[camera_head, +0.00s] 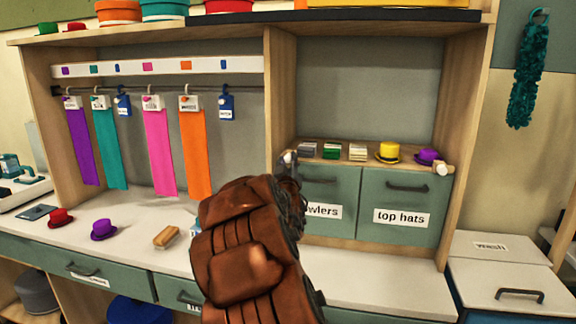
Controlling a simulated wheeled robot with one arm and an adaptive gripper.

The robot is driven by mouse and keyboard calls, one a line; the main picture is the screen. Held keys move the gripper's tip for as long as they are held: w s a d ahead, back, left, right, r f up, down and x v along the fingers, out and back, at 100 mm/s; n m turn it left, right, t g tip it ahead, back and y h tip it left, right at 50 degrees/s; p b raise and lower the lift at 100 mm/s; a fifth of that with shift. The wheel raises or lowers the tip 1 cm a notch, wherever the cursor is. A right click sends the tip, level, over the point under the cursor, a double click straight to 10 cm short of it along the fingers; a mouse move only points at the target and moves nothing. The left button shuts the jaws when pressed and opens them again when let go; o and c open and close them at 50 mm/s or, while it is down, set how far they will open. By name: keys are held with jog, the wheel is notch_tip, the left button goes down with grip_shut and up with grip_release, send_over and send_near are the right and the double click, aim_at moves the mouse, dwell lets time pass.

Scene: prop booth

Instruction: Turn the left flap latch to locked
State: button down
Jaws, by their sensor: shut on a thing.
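The left flap (335,190) is green with a dark handle and a label partly hidden by my arm, ending in "wlers". It looks closed. The left flap latch (289,156) shows only as a small pale piece at the flap's upper left corner. My gripper (289,168) is at that corner, shut on the latch. My arm hides most of the gripper and the latch's lower part, so I cannot tell how the latch is turned. The right flap (402,205), labelled "top hats", is closed, with a white latch knob (441,169) on wood at its upper right.
Small cards, a yellow hat (388,152) and a purple hat (428,156) stand on the ledge above the flaps. Coloured ribbons hang at left. A red hat (60,217), a purple hat (104,229) and a brush (166,237) lie on the counter. The counter at right is clear.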

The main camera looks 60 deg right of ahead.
jog(key=shift+r+n+t+y, duration=0.1)
jog(key=shift+n+t+y, duration=0.25)
jog(key=shift+n, duration=0.8)
jog(key=shift+r+n+t+y, duration=0.15)
jog(key=shift+n+y, duration=0.4)
jog(key=shift+n, duration=0.6)
jog(key=shift+f, duration=0.1)
jog(key=c, duration=0.9)
grip_release()
jog(key=shift+f, duration=0.1)
jog(key=shift+v, duration=3.7)
